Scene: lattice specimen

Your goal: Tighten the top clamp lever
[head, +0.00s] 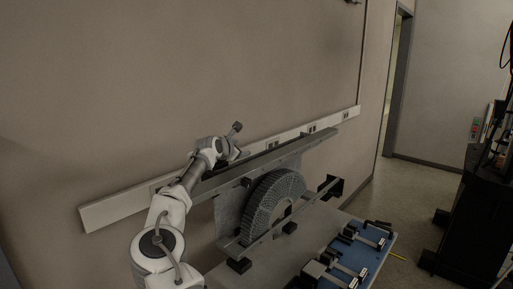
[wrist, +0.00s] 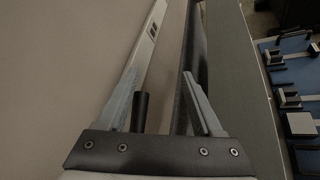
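The grey lattice arch (head: 272,200) stands upright between a long top bar (head: 275,154) and a lower bar (head: 278,232). My gripper (head: 238,153) is at the top bar, left of its middle, and partly hides it. In the wrist view my gripper (wrist: 160,75) is open, with its two fingers well apart. A short dark post (wrist: 139,111), which looks like the clamp lever, shows between the fingers. It is close beside the left finger and clear of the right one; I cannot tell whether it touches the left finger.
A pale wall rail with sockets (head: 340,117) runs behind the top bar, close to my arm. A blue mat (head: 375,255) with several clamps and blocks lies at the table's right side. A dark machine (head: 480,215) stands at far right. Floor is clear between.

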